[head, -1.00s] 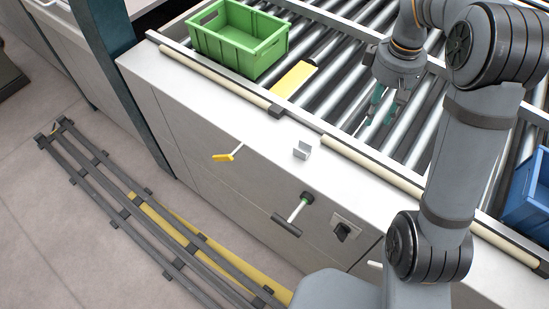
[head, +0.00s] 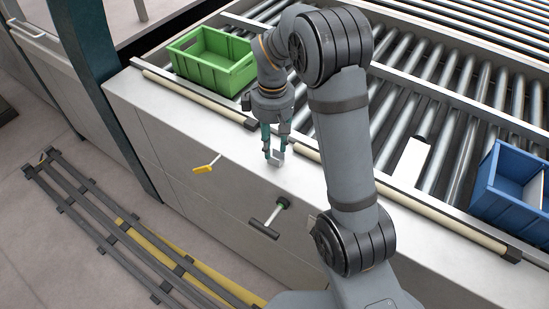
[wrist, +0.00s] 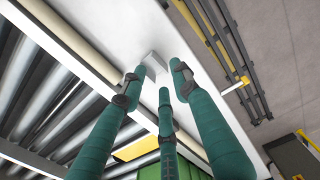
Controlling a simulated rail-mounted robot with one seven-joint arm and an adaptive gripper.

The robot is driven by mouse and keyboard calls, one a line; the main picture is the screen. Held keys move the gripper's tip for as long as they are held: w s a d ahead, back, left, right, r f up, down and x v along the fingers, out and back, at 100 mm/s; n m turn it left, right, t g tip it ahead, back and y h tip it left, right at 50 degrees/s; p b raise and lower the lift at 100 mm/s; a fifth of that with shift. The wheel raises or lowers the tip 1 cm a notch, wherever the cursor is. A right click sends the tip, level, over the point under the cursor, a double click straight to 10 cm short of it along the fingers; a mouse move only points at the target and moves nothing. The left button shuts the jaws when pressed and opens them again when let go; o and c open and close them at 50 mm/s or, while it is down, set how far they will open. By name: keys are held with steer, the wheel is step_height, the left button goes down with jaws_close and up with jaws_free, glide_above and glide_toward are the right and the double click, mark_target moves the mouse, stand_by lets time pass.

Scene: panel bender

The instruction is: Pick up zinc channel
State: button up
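The zinc channel (head: 277,160) is a small grey folded piece on the pale ledge (head: 225,134) in front of the roller conveyor. In the wrist view the channel (wrist: 155,61) shows just beyond the fingertips. My gripper (head: 274,153) has green fingers and points down over the channel. The wrist view shows its three fingertips (wrist: 160,76) spread apart, with the channel close to the gap between them. The fingers partly cover the channel in the head view. I cannot tell whether any finger touches it.
A green crate (head: 213,62) stands behind the ledge at the left, and a blue crate (head: 508,195) at the right. A white plate (head: 411,160) lies on the rollers. A yellow handle (head: 204,168) and a dark T-handle (head: 265,228) stick out of the front face.

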mark_target(274, 163)
steer(key=shift+d+f+p, duration=0.1)
steer(key=shift+f+p, duration=0.4)
steer(key=shift+f, duration=1.9)
steer(key=shift+c, duration=0.3)
jaws_close()
